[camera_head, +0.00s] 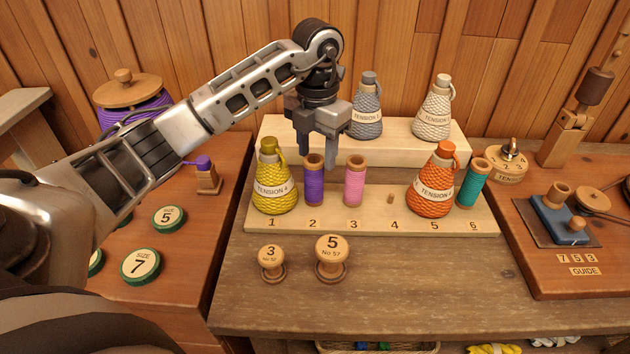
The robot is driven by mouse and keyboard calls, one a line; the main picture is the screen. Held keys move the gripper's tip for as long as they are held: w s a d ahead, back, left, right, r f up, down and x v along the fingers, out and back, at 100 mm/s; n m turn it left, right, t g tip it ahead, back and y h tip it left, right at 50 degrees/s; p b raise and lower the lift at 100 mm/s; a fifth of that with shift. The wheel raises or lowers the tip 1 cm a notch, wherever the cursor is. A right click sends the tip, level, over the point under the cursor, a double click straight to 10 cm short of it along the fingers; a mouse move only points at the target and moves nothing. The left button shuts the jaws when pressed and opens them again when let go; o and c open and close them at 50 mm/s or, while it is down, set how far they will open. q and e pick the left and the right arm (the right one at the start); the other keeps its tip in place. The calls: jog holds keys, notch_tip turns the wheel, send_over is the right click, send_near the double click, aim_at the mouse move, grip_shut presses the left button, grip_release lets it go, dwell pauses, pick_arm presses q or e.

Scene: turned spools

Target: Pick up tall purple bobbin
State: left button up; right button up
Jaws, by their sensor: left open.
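The tall purple bobbin (314,181) stands upright on the numbered wooden rack (375,222) above the 2. It has pale wooden ends and purple thread. My left gripper (318,158) comes in from the upper left with its fingers pointing down. It is open, and its fingertips are at or just above the bobbin's top in the picture. I cannot tell whether they touch it. My right gripper is not in view.
A yellow bottle (275,182) stands left of the bobbin and a pink bobbin (354,183) right of it. An orange bottle (431,185) and teal bobbin (472,185) stand further right. Grey (367,112) and white (433,112) bottles stand behind. Two knobs (332,256) (271,262) are in front.

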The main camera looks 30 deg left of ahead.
aim_at(314, 179)
pick_arm(q)
notch_tip(314, 179, down, 7)
jog(key=shift+s+a+f+p, duration=0.15)
jog(key=shift+p, duration=0.25)
jog(key=shift+c, duration=0.4)
jog(key=c, duration=0.7)
